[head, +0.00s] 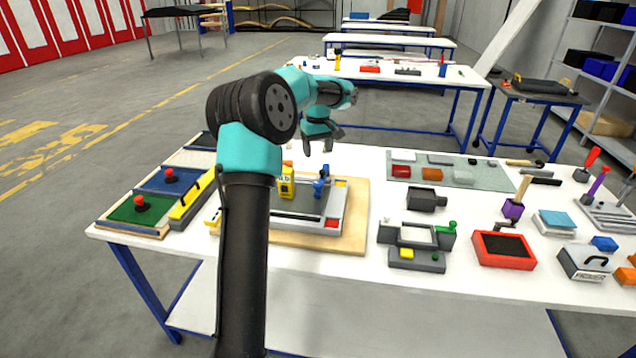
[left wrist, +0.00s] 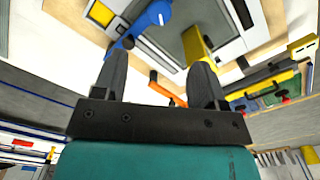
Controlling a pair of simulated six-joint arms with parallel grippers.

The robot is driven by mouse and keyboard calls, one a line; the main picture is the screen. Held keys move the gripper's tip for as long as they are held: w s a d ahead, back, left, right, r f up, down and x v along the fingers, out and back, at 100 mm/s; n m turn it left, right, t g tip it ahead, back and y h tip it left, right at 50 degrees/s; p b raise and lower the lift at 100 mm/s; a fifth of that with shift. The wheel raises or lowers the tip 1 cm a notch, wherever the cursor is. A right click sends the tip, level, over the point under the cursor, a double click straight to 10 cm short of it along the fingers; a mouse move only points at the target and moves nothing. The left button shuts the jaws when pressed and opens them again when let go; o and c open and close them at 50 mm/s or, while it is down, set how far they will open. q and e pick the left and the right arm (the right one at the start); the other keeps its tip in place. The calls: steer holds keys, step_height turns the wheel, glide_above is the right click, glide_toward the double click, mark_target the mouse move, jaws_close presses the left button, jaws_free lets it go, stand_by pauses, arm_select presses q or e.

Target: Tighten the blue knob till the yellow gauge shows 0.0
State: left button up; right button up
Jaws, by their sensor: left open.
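The blue knob (head: 319,188) stands on a grey device (head: 335,212) with a wooden base, near the left-middle of the table. It also shows at the top of the left wrist view (left wrist: 156,15). The yellow gauge (head: 287,184) stands left of the knob, partly behind my arm; its reading is too small to make out. The left wrist view shows the gauge (left wrist: 196,44) beside the right finger. My left gripper (head: 319,147) is open and empty above the far side of the device, apart from the knob. My right gripper is not in view.
Green and blue trays with red knobs (head: 139,203) and a yellow-black level (head: 190,197) lie left of the device. A grey fixture (head: 416,258), a dark block (head: 426,200) and a red-framed box (head: 503,248) lie right. Bare white table lies just right of the wooden base.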

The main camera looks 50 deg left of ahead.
mark_target(318, 183)
arm_select(q)
step_height(318, 183, down, 13)
steer(key=shift+r, duration=0.1)
stand_by(0.3)
steer(key=c, duration=0.9)
